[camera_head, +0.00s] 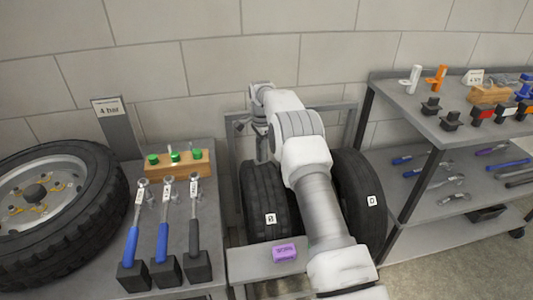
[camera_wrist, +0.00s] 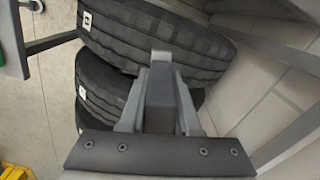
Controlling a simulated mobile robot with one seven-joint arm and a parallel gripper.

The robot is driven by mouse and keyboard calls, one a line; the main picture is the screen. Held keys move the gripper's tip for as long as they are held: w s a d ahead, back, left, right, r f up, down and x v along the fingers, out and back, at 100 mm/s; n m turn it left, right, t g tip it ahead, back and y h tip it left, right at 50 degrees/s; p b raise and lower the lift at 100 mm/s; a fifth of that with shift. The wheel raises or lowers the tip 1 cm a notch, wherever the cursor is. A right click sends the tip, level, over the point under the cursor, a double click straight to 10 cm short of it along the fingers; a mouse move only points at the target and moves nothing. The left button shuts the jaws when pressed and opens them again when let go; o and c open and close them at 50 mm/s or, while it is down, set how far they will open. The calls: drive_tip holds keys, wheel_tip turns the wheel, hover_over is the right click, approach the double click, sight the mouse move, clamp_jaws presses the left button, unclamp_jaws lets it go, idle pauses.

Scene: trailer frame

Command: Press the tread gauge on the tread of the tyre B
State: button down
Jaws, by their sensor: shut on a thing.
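The right tyre (camera_head: 372,236) has a tag that looks like D or O. My gripper (camera_head: 262,150) is above the far end of the left tyre. In the wrist view, my gripper (camera_wrist: 160,82) is shut on a grey block-like piece (camera_wrist: 160,108), seemingly the tread gauge. Its tip overlaps the tread of a tyre (camera_wrist: 185,42); I cannot tell whether it touches.
A bench at left holds a large wheel (camera_head: 60,215), blue and grey tools (camera_head: 162,240) and a wooden block with green knobs (camera_head: 178,165). A purple block (camera_head: 284,252) lies on a small shelf before the tyres. A loaded shelf unit (camera_head: 440,135) stands right.

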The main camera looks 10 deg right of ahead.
drive_tip(key=shift+f+b, duration=1.85)
drive_tip(key=shift+f, duration=1)
drive_tip(key=shift+f, duration=0.7)
drive_tip(key=shift+r, duration=0.1)
drive_tip(key=shift+r+p, duration=1.85)
drive_tip(key=shift+r, duration=1.2)
